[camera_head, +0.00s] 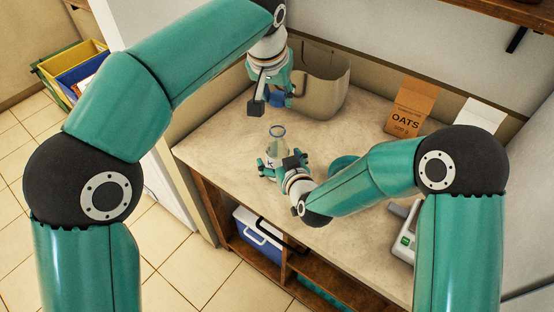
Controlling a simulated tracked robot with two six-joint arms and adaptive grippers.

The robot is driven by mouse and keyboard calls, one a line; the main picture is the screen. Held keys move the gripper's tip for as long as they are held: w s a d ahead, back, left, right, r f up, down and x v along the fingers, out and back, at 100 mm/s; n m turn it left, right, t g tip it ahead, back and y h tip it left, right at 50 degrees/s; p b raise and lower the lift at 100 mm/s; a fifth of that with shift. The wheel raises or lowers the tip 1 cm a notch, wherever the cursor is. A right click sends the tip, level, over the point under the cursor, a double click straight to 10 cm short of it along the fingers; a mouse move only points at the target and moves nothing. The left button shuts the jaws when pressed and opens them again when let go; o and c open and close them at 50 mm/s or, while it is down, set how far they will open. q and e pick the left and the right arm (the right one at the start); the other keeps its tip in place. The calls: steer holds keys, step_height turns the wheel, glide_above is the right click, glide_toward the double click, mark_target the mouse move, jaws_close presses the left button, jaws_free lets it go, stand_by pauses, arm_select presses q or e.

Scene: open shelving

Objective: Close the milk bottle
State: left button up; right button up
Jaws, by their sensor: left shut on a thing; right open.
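The milk bottle (277,135) is clear with a blue rim and dark lettering low on its side. It stands upright and uncapped on the counter. My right gripper (278,166) is open at its lower part, with fingers on either side; I cannot tell whether they touch it. My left gripper (268,103) is above the bottle, shut on a small blue cap (277,100). The cap is apart from the bottle's mouth and partly hidden by the fingers.
A beige bin-like container (322,85) stands behind the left gripper. An orange oats box (410,106) and a white box (480,113) are at the back right. A grey device (404,243) is at the right front. The counter's left part (215,140) is clear.

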steer(key=shift+x, duration=0.8)
steer(key=c, duration=1.8)
arm_select(q)
glide_above(278, 130)
steer(key=s, duration=0.1)
steer(key=f, duration=0.4)
steer(key=shift+s+a+f, duration=0.1)
steer(key=shift+a+f, duration=0.15)
steer(key=shift+a, duration=0.05)
steer(key=shift+f, duration=0.2)
steer(key=shift+f, duration=0.1)
steer(key=shift+f, duration=0.8)
steer(key=shift+f, duration=0.6)
arm_select(e)
jaws_close()
